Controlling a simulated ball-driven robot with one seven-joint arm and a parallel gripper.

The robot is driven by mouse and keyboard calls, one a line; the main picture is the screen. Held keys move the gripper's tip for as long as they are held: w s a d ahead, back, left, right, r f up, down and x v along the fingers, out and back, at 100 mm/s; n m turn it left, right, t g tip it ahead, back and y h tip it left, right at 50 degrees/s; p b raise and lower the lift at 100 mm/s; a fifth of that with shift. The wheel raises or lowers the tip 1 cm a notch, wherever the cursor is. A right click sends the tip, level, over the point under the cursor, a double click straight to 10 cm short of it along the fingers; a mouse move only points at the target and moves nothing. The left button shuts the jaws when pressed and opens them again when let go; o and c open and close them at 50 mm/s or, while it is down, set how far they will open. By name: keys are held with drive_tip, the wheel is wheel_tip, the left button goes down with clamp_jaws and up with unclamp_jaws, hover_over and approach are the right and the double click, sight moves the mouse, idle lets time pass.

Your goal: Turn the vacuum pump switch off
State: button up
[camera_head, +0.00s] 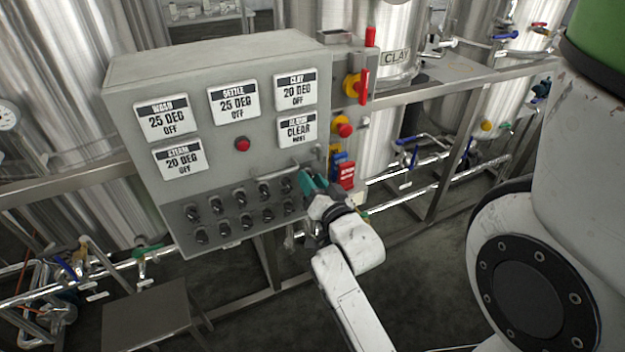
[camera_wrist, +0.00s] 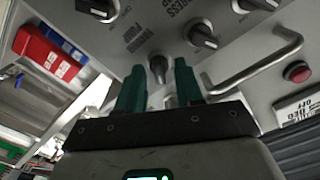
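The vacuum pump switch (camera_wrist: 158,68) is a dark rotary knob in the wrist view, beside printed lettering that seems to read "vacuum pump" on the grey panel (camera_wrist: 140,20). My gripper (camera_wrist: 158,72) has two green fingers, apart, one on each side of this knob. I cannot tell whether the fingers touch it. In the head view my gripper (camera_head: 308,182) is at the lower right of the control box (camera_head: 215,75) and hides the switch there. Other similar dark knobs, such as one in the wrist view (camera_wrist: 202,38), sit close by.
A metal handle bar (camera_wrist: 255,65) and a red button (camera_wrist: 297,72) are near the fingers in the wrist view. A red box (camera_head: 346,175) is mounted right of the panel. A metal stool (camera_head: 150,315) stands below. Steel tanks (camera_head: 395,80) and pipes are behind.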

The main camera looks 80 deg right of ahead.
drive_tip(key=shift+w+d, duration=0.1)
drive_tip(key=shift+d, duration=0.1)
clamp_jaws()
idle(0.3)
drive_tip(key=shift+n, duration=0.4)
drive_tip(key=n+b, duration=0.2)
drive_tip(key=n, duration=0.9)
drive_tip(key=shift+a+b, duration=0.1)
drive_tip(key=shift+b, duration=0.3)
drive_tip(key=shift+n, duration=0.3)
